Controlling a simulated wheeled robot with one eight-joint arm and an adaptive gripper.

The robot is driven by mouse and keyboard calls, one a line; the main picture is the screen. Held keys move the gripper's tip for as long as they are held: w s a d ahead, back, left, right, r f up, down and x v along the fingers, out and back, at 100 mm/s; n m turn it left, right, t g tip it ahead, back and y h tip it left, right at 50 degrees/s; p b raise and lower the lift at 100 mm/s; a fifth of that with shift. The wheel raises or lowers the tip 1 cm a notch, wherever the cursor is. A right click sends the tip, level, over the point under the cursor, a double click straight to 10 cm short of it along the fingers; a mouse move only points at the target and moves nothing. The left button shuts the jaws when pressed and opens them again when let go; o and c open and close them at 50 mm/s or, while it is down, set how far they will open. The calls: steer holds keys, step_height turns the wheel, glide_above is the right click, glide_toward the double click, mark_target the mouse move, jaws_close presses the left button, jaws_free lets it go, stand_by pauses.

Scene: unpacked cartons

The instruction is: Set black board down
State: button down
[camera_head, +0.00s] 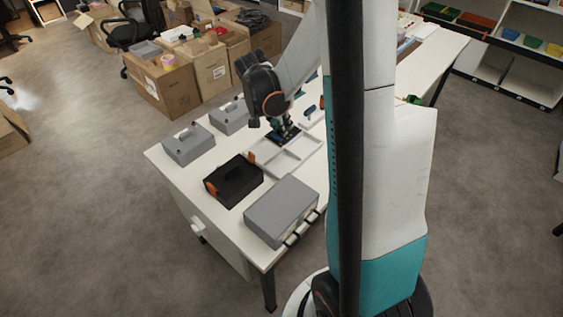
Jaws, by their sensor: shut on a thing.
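My gripper (284,131) points down over the white table (165,165), at the back part of a white divided tray (262,165). It is shut on a small dark board, the black board (275,137), which shows just below and left of the fingers. The board looks low over or in the tray's back compartment. I cannot tell whether it touches the tray. The fingers hide part of the board.
A black case with orange latches (233,180) and a grey case (282,211) stand in front of the tray. Grey toolboxes (188,144) stand to its left. The tray's front compartments look empty. Cartons (166,85) stand on the floor behind.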

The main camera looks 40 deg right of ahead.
step_height(320, 180, down, 15)
steer(key=b, duration=0.4)
steer(key=shift+b, duration=0.4)
steer(key=shift+f, duration=0.1)
steer(key=shift+f, duration=0.1)
steer(key=c, duration=1.5)
jaws_free()
steer(key=shift+c, duration=0.2)
steer(key=p+v, duration=0.4)
steer(key=v, duration=0.8)
steer(key=shift+a, duration=0.1)
